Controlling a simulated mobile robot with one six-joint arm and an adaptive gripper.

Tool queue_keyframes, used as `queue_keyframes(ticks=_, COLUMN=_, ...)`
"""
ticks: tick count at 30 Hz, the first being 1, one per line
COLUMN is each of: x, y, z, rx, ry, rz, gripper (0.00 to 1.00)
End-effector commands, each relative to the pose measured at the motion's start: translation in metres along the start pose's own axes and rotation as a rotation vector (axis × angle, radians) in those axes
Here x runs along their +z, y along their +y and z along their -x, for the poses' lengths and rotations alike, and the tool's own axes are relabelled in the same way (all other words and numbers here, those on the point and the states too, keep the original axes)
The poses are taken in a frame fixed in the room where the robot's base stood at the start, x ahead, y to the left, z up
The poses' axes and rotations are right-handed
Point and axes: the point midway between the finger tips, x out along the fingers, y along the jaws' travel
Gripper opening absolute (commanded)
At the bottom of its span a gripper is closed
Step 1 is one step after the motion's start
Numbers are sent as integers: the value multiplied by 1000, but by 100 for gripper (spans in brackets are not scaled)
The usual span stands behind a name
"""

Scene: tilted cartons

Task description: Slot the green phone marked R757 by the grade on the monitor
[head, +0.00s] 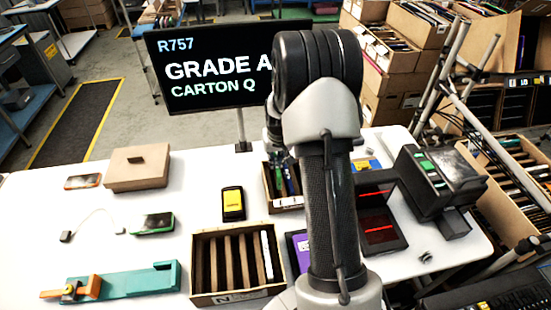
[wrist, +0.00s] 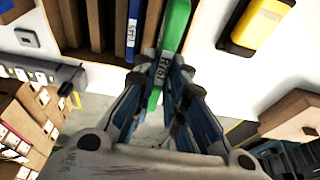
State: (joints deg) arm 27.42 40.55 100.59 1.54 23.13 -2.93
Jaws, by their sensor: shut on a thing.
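The monitor (head: 215,70) reads R757, GRADE A, CARTON Q, partly covered by my arm. In the wrist view my gripper (wrist: 163,75) is shut on the green phone (wrist: 174,30), whose label reads R757. The phone is on edge, and its far part overlaps a slotted carton (wrist: 105,57), beside a blue phone (wrist: 133,25) standing in it. I cannot tell how deep the green phone sits. In the head view my arm hides most of the gripper, over the small far carton (head: 285,207), where green and blue edges show. The carton marked N (head: 238,296) stands nearer.
A yellow-and-black device (head: 233,203) lies left of the far carton. A green-edged phone (head: 152,223), a brown box (head: 137,168) and a teal fixture (head: 130,284) lie further left. Red-lit boxes (head: 382,232) and a dark machine (head: 440,180) crowd the right. The left tabletop has clear patches.

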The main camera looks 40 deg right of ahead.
Motion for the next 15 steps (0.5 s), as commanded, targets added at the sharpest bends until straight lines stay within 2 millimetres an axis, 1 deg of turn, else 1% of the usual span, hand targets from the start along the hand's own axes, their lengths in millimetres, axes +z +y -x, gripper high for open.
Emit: queue_keyframes(ticks=15, x=10, y=0, z=-35, rx=-1, ry=0, rz=1, gripper=0)
